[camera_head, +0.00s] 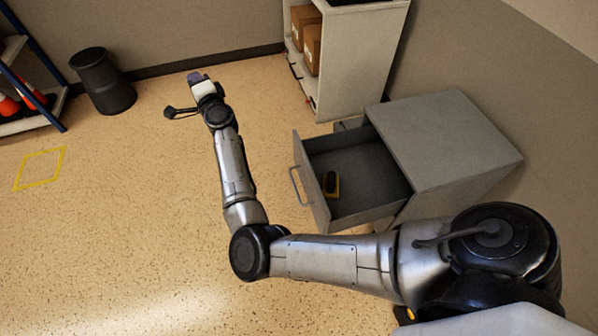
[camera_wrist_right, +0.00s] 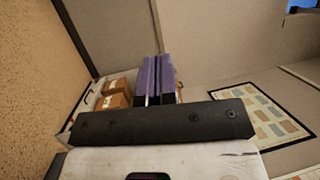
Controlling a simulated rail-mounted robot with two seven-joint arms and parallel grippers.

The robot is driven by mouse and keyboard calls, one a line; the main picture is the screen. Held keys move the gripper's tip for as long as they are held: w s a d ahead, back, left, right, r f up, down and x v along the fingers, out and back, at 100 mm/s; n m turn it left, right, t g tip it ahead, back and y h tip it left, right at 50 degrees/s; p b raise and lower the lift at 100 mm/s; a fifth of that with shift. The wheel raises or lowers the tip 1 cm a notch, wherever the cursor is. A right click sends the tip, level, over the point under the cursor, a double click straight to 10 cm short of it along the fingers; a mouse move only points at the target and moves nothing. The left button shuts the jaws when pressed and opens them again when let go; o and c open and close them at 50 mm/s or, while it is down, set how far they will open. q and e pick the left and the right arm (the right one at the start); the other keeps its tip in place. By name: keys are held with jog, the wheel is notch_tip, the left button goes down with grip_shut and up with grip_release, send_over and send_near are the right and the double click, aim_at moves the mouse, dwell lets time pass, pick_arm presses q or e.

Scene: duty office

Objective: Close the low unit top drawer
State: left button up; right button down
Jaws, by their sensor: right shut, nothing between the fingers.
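The low unit (camera_head: 440,135) is a grey cabinet against the right wall. Its top drawer (camera_head: 313,187) is pulled well out toward the left, with a bar handle (camera_head: 296,186) on its front. A small yellow and black item (camera_head: 330,184) lies inside the drawer. My right gripper (camera_head: 196,77) is out over the floor, beyond the drawer and to its left, apart from it. Its purple fingers (camera_wrist_right: 158,80) are together and empty in the right wrist view. My left gripper is not in view.
A white shelf unit (camera_head: 363,62) with cardboard boxes (camera_head: 312,48) stands behind the low unit. A black bin (camera_head: 103,82) and a blue-framed rack (camera_head: 35,75) are at the left. The floor left of the drawer is clear. My right arm crosses in front of the low unit.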

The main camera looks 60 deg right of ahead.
jog(key=s+d+f+m+g+h, duration=0.1)
jog(key=s+f+m+g+h, duration=0.1)
jog(key=f+m+g, duration=0.4)
jog(key=s+d+f+m+g+h, duration=0.1)
jog(key=d+f+m+g+h, duration=0.2)
jog(key=f, duration=0.4)
jog(key=m+g+y+b, duration=0.2)
jog(key=m+g+y, duration=0.3)
jog(key=m+g, duration=1)
send_near(308, 171)
notch_tip(308, 171, down, 5)
jog(key=d+n+g, duration=0.1)
jog(key=n+g, duration=0.1)
jog(key=d, duration=0.1)
jog(key=s+d+b, duration=0.1)
jog(key=shift+s+d+f, duration=0.1)
jog(key=shift+s+d, duration=0.15)
jog(key=shift+d, duration=0.1)
jog(key=shift+s+d+b, duration=0.3)
jog(key=shift+s+d, duration=0.2)
jog(key=shift+d, duration=0.1)
